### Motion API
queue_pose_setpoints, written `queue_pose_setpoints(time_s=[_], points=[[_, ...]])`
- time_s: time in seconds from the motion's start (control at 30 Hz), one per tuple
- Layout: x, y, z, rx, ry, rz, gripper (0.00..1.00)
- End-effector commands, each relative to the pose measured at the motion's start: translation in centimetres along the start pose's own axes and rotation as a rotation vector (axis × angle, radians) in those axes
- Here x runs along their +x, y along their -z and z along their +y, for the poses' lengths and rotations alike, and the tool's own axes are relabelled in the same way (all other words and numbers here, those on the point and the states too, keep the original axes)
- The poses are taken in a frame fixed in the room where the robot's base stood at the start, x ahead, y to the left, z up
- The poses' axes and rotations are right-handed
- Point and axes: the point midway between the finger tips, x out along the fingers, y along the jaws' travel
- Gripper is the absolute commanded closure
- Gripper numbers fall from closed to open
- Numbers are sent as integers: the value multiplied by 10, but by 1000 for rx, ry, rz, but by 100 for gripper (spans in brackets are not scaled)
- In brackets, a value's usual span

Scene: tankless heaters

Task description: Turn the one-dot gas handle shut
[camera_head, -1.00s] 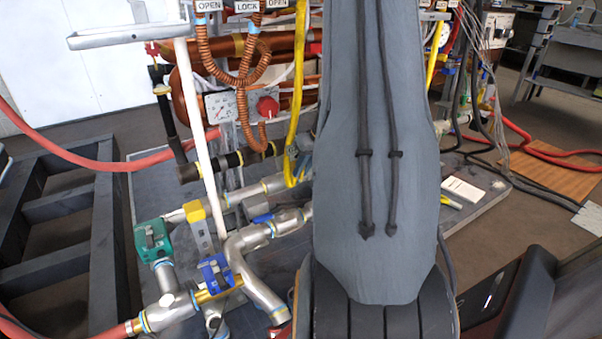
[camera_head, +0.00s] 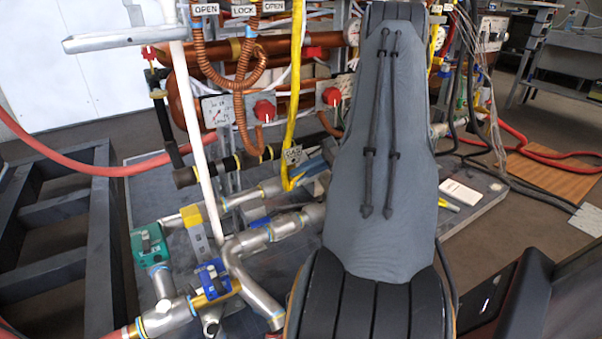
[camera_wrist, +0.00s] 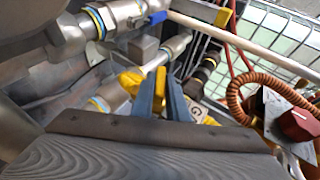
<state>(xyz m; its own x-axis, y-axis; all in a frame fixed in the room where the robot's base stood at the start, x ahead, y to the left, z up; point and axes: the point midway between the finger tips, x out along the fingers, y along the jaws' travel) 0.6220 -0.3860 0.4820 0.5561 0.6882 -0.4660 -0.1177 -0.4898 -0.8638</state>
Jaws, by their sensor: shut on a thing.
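In the wrist view my gripper (camera_wrist: 160,84) has its two blue-grey fingers closed around a narrow yellow handle (camera_wrist: 161,76). This looks like the gas handle, but no dot mark can be made out on it. More yellow parts (camera_wrist: 130,80) show just left of the fingers. A tag with a letter G (camera_wrist: 197,112) hangs just right of them. In the head view my arm hides most of the gripper and the handle. A small tag (camera_head: 293,156) shows beside the yellow hose there.
A green valve (camera_head: 149,244) and a blue valve (camera_head: 214,279) sit on metal pipes at lower left. A yellow hose (camera_head: 292,100) and corrugated copper pipes (camera_head: 240,110) hang near my arm. A red knob (camera_wrist: 297,124) stands right of the gripper.

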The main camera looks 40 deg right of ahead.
Motion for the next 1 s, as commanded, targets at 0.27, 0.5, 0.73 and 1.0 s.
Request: queue_pose_setpoints(time_s=[0.27, 0.5, 0.73, 1.0], points=[[-2, 5, 1, 32, 85, 11, 100], [-1, 6, 1, 40, 106, 11, 100], [-1, 6, 1, 40, 105, 12, 100], [-1, 4, 1, 42, 107, 9, 70]])
